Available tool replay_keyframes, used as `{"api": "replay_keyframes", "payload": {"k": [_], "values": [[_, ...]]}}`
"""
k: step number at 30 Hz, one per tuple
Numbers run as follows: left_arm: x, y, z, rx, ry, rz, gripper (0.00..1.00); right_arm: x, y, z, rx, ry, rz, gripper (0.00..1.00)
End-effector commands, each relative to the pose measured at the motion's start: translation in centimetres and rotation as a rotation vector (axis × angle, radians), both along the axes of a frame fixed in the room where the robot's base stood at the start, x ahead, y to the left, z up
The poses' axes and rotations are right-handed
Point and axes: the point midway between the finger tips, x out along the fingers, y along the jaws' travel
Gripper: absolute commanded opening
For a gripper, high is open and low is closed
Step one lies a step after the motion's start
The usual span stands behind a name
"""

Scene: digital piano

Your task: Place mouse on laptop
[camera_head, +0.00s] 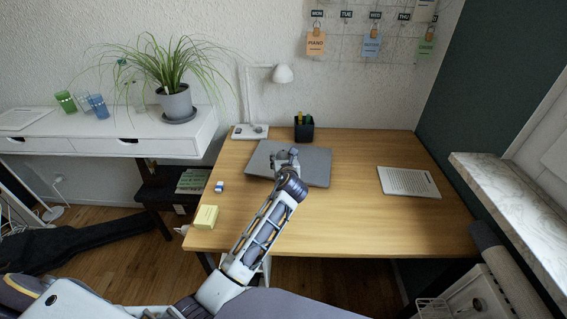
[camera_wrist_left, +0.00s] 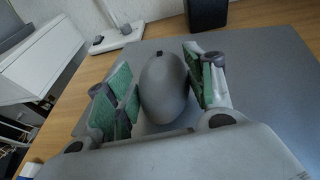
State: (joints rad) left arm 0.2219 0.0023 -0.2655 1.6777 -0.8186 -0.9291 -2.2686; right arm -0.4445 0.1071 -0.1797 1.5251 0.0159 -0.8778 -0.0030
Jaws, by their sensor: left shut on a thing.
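A closed grey laptop (camera_head: 312,168) lies near the back of the wooden desk, left of its middle. My left gripper (camera_head: 288,156) is over the laptop's left part in the head view. In the left wrist view, my left gripper (camera_wrist_left: 168,90) is shut on the grey oval mouse (camera_wrist_left: 164,88), with green-padded fingers on both sides of it. The laptop's grey lid (camera_wrist_left: 262,75) shows around and beyond the mouse. I cannot tell whether the mouse touches the lid. My right gripper is not in view.
A lamp base (camera_head: 250,131) and a black pen holder (camera_head: 304,128) stand behind the laptop. Papers (camera_head: 408,182) lie at the right, yellow notes (camera_head: 206,217) at the front left, and a small blue-white item (camera_head: 219,187) at the left edge. The desk's front right is clear.

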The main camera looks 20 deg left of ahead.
Motion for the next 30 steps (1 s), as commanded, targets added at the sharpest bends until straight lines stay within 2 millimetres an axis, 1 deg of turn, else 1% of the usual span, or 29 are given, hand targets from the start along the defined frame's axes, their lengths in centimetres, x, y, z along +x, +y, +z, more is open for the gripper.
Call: {"api": "replay_keyframes", "payload": {"k": [1, 5, 22, 23, 27, 30], "values": [[-0.01, -0.02, -0.54, 0.000, 0.001, 0.000, 0.29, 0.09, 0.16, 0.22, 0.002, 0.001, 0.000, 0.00], [-0.03, -0.01, -1.05, -0.003, 0.001, 0.001, 0.29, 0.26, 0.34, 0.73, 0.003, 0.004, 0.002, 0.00], [-0.02, -0.02, -1.29, 0.000, 0.000, 0.000, 0.29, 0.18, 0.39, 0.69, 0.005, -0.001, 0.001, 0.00], [-0.02, -0.02, -1.31, 0.000, 0.000, 0.000, 0.57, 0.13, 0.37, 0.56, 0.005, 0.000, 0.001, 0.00], [-0.02, -0.02, -1.32, -0.001, 0.001, 0.000, 0.75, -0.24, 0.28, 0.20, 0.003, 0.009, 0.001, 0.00], [-0.02, -0.02, -1.32, -0.001, 0.001, 0.000, 0.75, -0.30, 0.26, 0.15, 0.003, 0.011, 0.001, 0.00]]}}
